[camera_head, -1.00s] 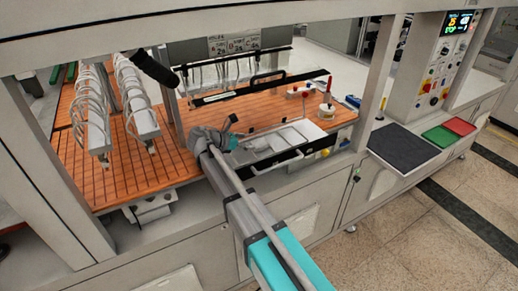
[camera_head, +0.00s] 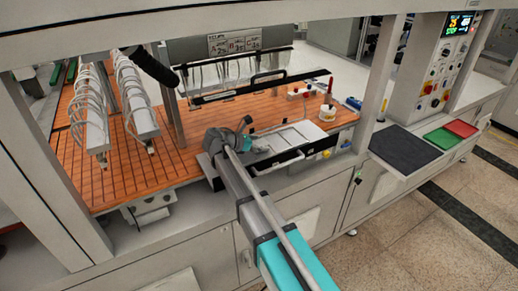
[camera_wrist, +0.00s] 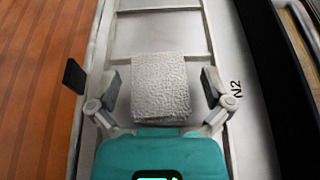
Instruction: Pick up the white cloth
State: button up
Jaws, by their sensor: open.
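The white cloth (camera_wrist: 160,82) is a small, rough-textured folded square in the wrist view. It lies on a pale tray or plate with raised dividers (camera_wrist: 155,25). My gripper (camera_wrist: 162,85) is open, with one finger on each side of the cloth and a gap between each finger and the cloth's edges. The cloth's near edge meets the teal gripper body in the picture, so that edge may be hidden. In the head view my gripper (camera_head: 255,146) is low over the pale tray (camera_head: 300,137) at the front of the orange table; the cloth cannot be made out there.
A black bar (camera_head: 270,165) runs along the tray's front side. A black-handled frame (camera_head: 260,88) stands behind. Hose-covered rails (camera_head: 138,95) are at left. A red-and-white bottle (camera_head: 327,108) stands at right. Dark, green (camera_head: 445,140) and red pads lie outside the gantry.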

jog(key=shift+w+d+f, duration=0.15)
jog(key=shift+w+d, duration=0.05)
jog(key=shift+d, duration=0.1)
dwell(0.4)
jog(key=c, duration=0.9)
